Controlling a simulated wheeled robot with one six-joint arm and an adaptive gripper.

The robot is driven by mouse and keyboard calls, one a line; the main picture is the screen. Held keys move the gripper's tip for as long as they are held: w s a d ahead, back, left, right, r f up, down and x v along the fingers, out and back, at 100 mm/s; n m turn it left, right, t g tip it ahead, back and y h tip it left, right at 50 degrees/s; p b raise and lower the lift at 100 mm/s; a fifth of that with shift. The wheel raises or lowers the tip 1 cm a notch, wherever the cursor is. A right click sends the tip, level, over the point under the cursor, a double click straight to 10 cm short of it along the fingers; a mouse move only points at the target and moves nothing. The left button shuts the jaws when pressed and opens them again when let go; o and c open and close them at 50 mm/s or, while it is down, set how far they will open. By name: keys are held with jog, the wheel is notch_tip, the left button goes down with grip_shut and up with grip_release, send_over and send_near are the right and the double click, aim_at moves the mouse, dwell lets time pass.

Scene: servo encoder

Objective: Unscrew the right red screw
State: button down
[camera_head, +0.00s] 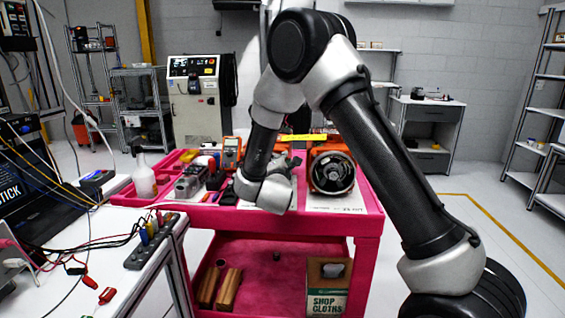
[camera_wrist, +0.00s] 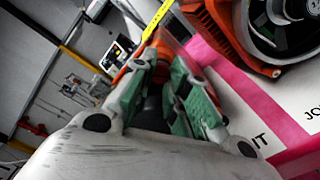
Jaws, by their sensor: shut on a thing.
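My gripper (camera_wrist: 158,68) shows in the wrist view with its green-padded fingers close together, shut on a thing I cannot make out. An orange housing (camera_wrist: 150,52) lies just beyond the fingertips. No red screw can be told apart; the fingers and arm hide that area. A second orange unit (camera_head: 318,160) with a round dark face stands to the right on the pink cart (camera_head: 362,200). It also shows in the wrist view (camera_wrist: 207,22), to the right of the fingers. In the head view my wrist covers most of the gripper.
A yellow strip (camera_head: 303,137) is by the orange units. A white bottle (camera_head: 144,178), an orange meter (camera_head: 231,150) and tools crowd the cart's left side. A bench (camera_head: 125,255) with cables and a power strip (camera_head: 150,246) is at the front left. The lower shelf holds a cloth box (camera_head: 327,290).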

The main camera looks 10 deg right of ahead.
jog(key=shift+w+r+n, duration=0.1)
jog(key=shift+n, duration=1.8)
jog(key=c, duration=1.6)
grip_release()
jog(key=v, duration=1.2)
